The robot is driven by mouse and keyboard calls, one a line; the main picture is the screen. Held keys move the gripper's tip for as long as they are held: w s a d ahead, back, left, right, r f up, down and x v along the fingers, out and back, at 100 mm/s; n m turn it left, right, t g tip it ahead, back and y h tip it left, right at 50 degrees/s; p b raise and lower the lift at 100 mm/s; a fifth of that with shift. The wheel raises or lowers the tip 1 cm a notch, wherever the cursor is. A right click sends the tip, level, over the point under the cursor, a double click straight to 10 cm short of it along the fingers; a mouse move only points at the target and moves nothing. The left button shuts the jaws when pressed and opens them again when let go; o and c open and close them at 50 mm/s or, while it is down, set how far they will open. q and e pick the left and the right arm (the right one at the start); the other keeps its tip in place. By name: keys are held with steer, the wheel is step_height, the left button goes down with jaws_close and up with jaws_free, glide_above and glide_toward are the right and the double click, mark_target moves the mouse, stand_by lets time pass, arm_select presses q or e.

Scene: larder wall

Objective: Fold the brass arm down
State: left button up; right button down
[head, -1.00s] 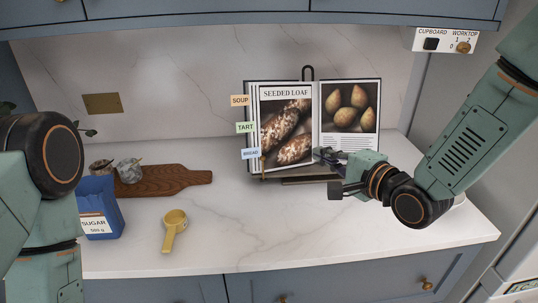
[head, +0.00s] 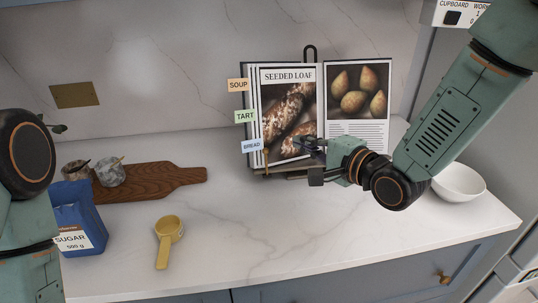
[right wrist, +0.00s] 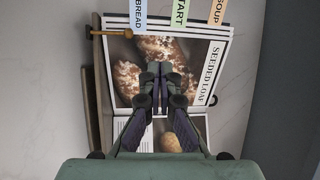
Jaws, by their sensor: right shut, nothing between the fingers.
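The brass arm (head: 265,160) is a thin upright piece at the lower left of the open cookbook (head: 358,135), in front of the left page's bottom edge. In the right wrist view the brass arm (right wrist: 112,33) points up along the page from the stand's ledge (right wrist: 94,90). My right gripper (head: 304,146) is shut and empty in front of the left page's lower right, to the right of the brass arm and apart from it. Its closed fingertips (right wrist: 160,70) show over the bread picture. My left arm shows at the left edge, but its gripper is out of view.
Soup, tart and bread tabs (head: 246,116) stick out from the book's left side. A wooden board (head: 160,180), a blue sugar bag (head: 75,215) and a yellow scoop (head: 167,240) are on the left. A white bowl (head: 460,182) stands behind my right arm.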

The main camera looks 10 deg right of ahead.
steer(key=b, duration=0.3)
glide_toward(269, 146)
steer(key=s+d+r, duration=0.1)
steer(key=s+d, duration=0.1)
steer(key=s, duration=0.1)
steer(key=shift+b, duration=0.7)
steer(key=x, duration=0.6)
steer(key=b+x, duration=0.1)
steer(key=x, duration=0.1)
steer(key=shift+w+a+f, duration=0.25)
steer(key=shift+a+f, duration=0.05)
steer(key=shift+f, duration=0.05)
steer(key=shift+w+a, duration=0.35)
steer(key=shift+w, duration=0.15)
steer(key=shift+w+f, duration=0.15)
steer(key=shift+w, duration=0.1)
steer(key=shift+s, duration=0.1)
steer(key=shift+s+a+t+b, duration=0.1)
steer(key=shift+t+b, duration=0.2)
steer(key=shift+b, duration=0.1)
